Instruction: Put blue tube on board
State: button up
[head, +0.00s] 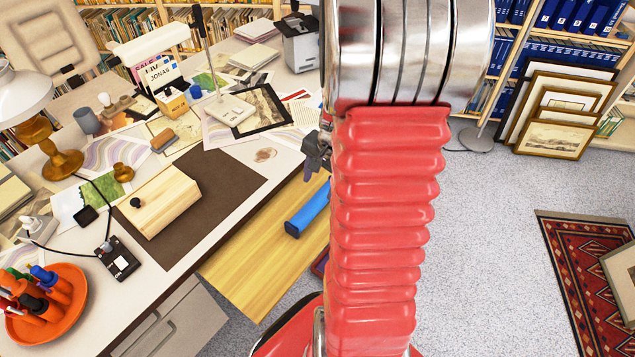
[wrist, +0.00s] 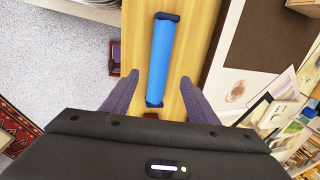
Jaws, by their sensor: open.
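The blue tube (head: 308,208) has dark end caps and lies on a pale yellow wooden surface (head: 250,270) beside the desk. My red arm hides its right end in the head view. In the wrist view the blue tube (wrist: 159,60) runs away from my gripper (wrist: 159,76), lined up between its two spread fingers. The gripper is open and empty; the height gap to the tube is hard to tell. In the head view my gripper (head: 318,150) is partly hidden by the arm. A flat dark brown board (head: 232,180) lies on the desk, with a wooden box on it.
The wooden box (head: 160,200) covers the board's left part; its right part is bare. A black device (head: 117,258) and an orange bowl of pens (head: 48,325) stand at the front left. Papers and a framed print (head: 258,110) lie behind. A red rug (head: 585,270) lies on the floor.

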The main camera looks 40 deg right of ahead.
jog(key=w+a+r+n+t, duration=0.1)
jog(key=a+r+n, duration=0.7)
jog(key=a+r, duration=0.65)
jog(key=s+a+r+n+t, duration=0.1)
jog(key=s+a+r+n, duration=0.2)
jog(key=a, duration=0.3)
jog(key=s+a+r+n+t, duration=0.1)
jog(key=s+a+r+n, duration=0.3)
jog(key=a+n, duration=0.1)
jog(key=shift+s+a+r, duration=0.25)
jog(key=shift+s+a, duration=0.15)
jog(key=shift+a, duration=0.3)
jog(key=shift+c, duration=0.4)
